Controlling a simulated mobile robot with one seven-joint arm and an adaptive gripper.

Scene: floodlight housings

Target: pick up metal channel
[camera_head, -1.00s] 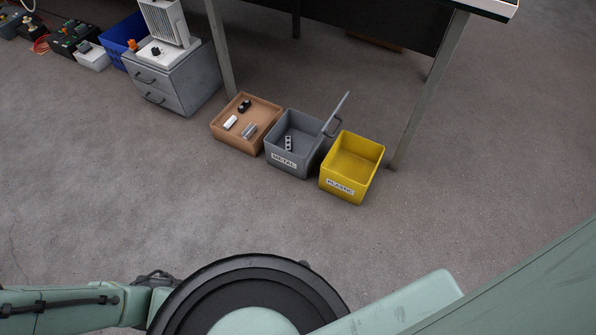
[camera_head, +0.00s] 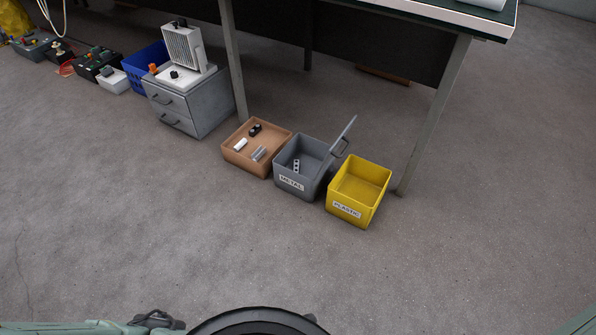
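A small silvery ridged piece (camera_head: 259,153), which looks like a metal channel, lies in the brown tray (camera_head: 272,167) on the floor. A white piece (camera_head: 240,144) and a black piece (camera_head: 255,129) lie in the same tray. A grey piece with dark holes (camera_head: 296,166) is inside the grey bin (camera_head: 297,187) labelled METAL. It could also be a metal channel; I cannot tell which one the task names. Parts of my arm show at the bottom edge, but my gripper is not in view.
A yellow bin (camera_head: 347,211) labelled PLASTIC stands right of the grey bin, whose lid stands raised. A table leg (camera_head: 433,115) rises behind it. A grey drawer cabinet (camera_head: 196,105) bearing a white floodlight (camera_head: 184,46) stands left of the tray. The floor in front is clear.

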